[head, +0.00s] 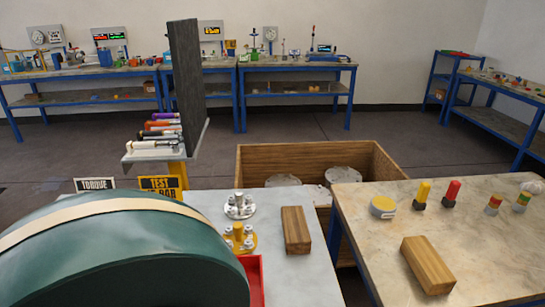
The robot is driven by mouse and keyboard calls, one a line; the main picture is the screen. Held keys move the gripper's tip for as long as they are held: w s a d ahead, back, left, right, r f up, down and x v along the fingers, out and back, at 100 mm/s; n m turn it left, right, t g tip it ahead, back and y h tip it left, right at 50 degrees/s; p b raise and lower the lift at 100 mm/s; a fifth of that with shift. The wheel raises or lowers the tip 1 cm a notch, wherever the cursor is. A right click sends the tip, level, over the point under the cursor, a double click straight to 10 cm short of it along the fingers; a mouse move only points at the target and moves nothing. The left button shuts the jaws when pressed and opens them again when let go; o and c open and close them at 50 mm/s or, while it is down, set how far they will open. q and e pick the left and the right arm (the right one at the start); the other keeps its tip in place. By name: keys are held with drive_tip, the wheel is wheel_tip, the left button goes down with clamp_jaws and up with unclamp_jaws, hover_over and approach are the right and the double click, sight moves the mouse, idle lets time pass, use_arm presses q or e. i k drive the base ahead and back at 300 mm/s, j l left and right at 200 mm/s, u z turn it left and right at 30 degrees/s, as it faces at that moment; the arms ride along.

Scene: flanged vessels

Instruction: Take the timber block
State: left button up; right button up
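Two wooden blocks are in the head view, and I cannot tell which one the task means. One timber block (296,230) lies on the pale bench top in the middle, right of two flange-like metal pieces. The other timber block (428,265) lies near the front of the right-hand table, tilted across the picture. Both lie free, with nothing touching them. Neither of my grippers is in view.
A large green rounded body (120,255) with a cream band fills the lower left. A red tray (254,280) is beside it. A wooden crate (315,158) stands behind the benches. The right table (365,240) also bears a yellow-topped tin (383,207) and several small coloured items.

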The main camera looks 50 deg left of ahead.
sight(297, 237)
drive_tip(key=u, duration=1.4)
drive_tip(key=l+z, duration=0.2)
drive_tip(key=l, duration=0.3)
drive_tip(key=i+l+z, duration=0.2)
drive_tip(key=l, duration=0.25)
drive_tip(key=k, duration=0.05)
